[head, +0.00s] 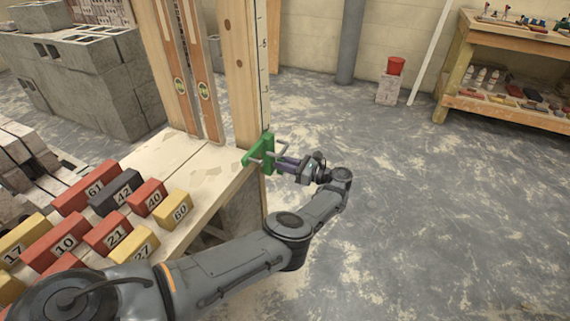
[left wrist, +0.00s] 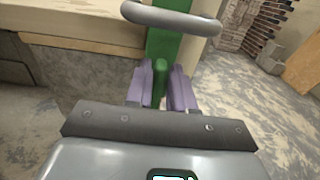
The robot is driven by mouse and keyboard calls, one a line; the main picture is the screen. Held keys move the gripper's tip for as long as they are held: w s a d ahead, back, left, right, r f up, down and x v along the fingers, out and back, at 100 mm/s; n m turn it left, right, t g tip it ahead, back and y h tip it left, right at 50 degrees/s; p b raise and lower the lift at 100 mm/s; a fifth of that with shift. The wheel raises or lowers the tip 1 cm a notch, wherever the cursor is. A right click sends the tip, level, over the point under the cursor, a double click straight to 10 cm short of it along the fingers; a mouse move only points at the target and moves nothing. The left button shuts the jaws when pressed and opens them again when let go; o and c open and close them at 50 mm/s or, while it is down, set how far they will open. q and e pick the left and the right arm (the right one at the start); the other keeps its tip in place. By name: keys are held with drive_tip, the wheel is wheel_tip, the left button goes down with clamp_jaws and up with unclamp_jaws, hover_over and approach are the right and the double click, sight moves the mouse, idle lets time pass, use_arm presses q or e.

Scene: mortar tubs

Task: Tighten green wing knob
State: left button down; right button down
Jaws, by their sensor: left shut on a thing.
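A green clamp (head: 265,150) with grey rods sits at the table corner, at the foot of an upright wooden post (head: 242,70) that carries a measuring scale. My left gripper (head: 284,164) reaches the clamp from the right. In the left wrist view, the purple fingers of my left gripper (left wrist: 161,88) stand on either side of the green wing knob (left wrist: 160,72) and are shut on it. The knob looks upright between them. In the head view the fingers and arm hide most of the knob. My right gripper is not in view.
A grey bar (left wrist: 170,18) crosses just above the fingers in the left wrist view. Numbered red, yellow and dark blocks (head: 110,235) stand on the wooden table (head: 205,160), left of my arm. The floor to the right is clear up to a shelf (head: 500,100).

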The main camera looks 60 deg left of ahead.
use_arm(q)
drive_tip(key=shift+a+f+m, duration=0.1)
drive_tip(key=shift+m, duration=0.3)
drive_tip(key=shift+b, duration=0.3)
drive_tip(key=m, duration=0.2)
drive_tip(key=m+b, duration=0.1)
drive_tip(key=w+m+b, duration=0.1)
drive_tip(key=m, duration=0.1)
drive_tip(key=shift+a+f+m, duration=0.3)
drive_tip(key=shift+f, duration=0.1)
drive_tip(key=m, duration=0.6)
drive_tip(key=w+f+m, duration=0.1)
drive_tip(key=m, duration=0.3)
drive_tip(key=shift+a, duration=0.35)
drive_tip(key=shift+r, duration=0.2)
